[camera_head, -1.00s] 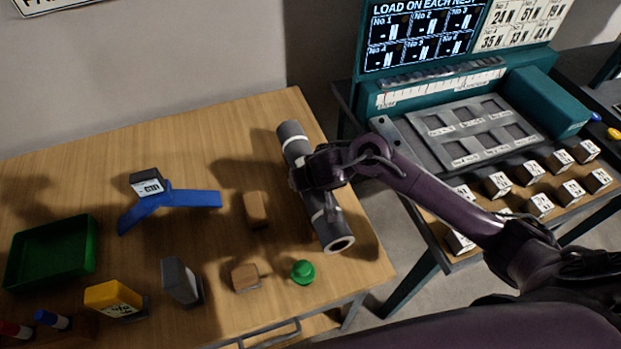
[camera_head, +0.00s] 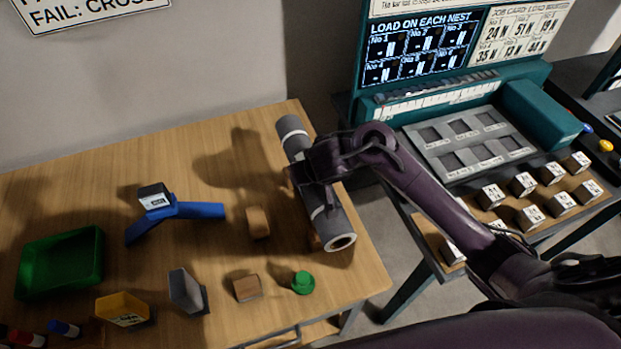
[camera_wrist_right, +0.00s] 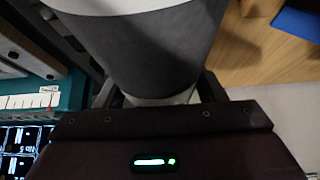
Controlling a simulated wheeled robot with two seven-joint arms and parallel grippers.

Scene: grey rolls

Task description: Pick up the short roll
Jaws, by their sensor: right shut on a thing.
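A grey roll (camera_head: 327,222) with pale bands and a hollow near end runs front to back at the right side of the wooden table. It appears raised a little above brown wooden pieces (camera_head: 315,240) partly hidden under it. My right gripper (camera_head: 312,175) is shut on the roll around its middle, reaching in from the right. The gripper hides that part of the roll. In the right wrist view the grey roll (camera_wrist_right: 155,50) fills the space between the fingers, with pale bands showing. My left gripper is not in view. I see no second roll to compare lengths.
On the wooden table (camera_head: 210,140) are a green tray (camera_head: 60,265), a blue angled stand (camera_head: 175,212), several small blocks and a green knob (camera_head: 303,282). A teal machine (camera_head: 545,115) with a grey pocketed plate and white-labelled blocks stands to the right. The table's back is clear.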

